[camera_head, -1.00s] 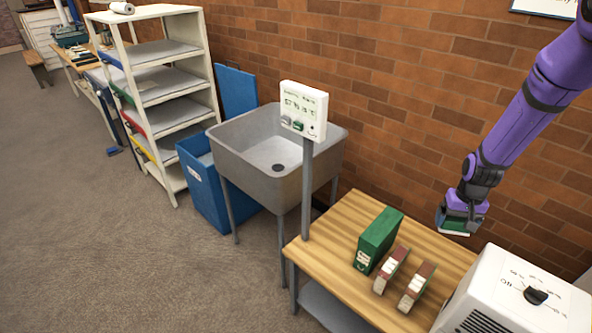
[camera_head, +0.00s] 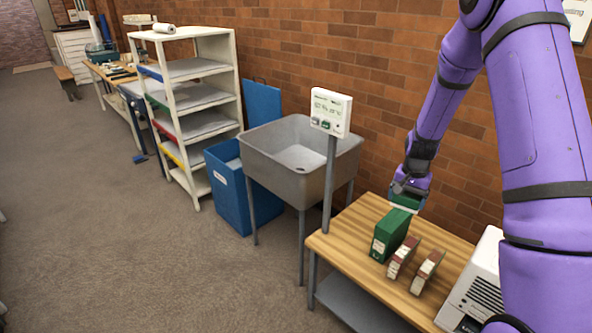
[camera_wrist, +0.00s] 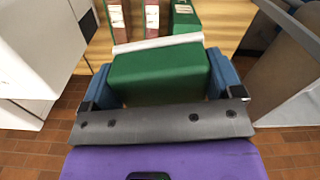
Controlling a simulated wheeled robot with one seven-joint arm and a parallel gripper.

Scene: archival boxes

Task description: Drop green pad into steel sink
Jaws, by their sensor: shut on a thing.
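The green pad (camera_wrist: 160,72) is in my gripper (camera_wrist: 163,85), between its two blue fingers, with a pale strip along its far edge. In the head view the pad (camera_head: 405,202) shows as a green block with a pale underside below my gripper (camera_head: 408,190), over the back of the wooden table. My gripper is shut on the pad. The steel sink (camera_head: 270,172) is a grey square basin on legs, left of my gripper and beyond the table's far-left end. Its basin looks empty.
A green box (camera_head: 389,238) and two brown-and-white boxes (camera_head: 403,258) stand on the wooden table (camera_head: 345,232). A post with a white display (camera_head: 331,112) rises between table and sink. A white machine (camera_head: 476,290) is at the right, and a blue bin (camera_head: 228,190) left of the sink.

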